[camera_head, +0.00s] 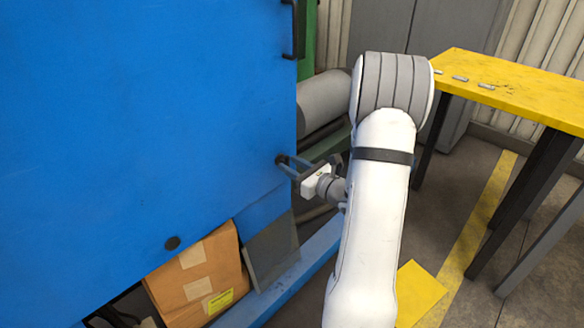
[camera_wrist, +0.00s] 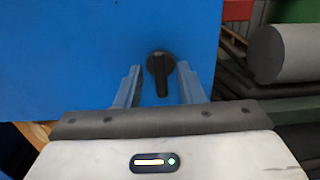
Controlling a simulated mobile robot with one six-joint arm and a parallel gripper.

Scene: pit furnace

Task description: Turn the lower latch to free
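A black latch (camera_wrist: 159,76) with a round base and a straight handle is on the blue panel (camera_head: 150,110), near its lower right edge. In the wrist view the handle points down. My gripper (camera_head: 291,169) is at the panel's right edge in the head view. Its two fingers are apart, one on each side of the latch in the wrist view, with visible gaps between. No contact with the handle shows. In the head view the latch is mostly hidden by the fingers.
A cardboard box (camera_head: 197,280) sits under the panel. A grey cylinder (camera_head: 322,100) lies behind my arm. A yellow table (camera_head: 520,88) stands right.

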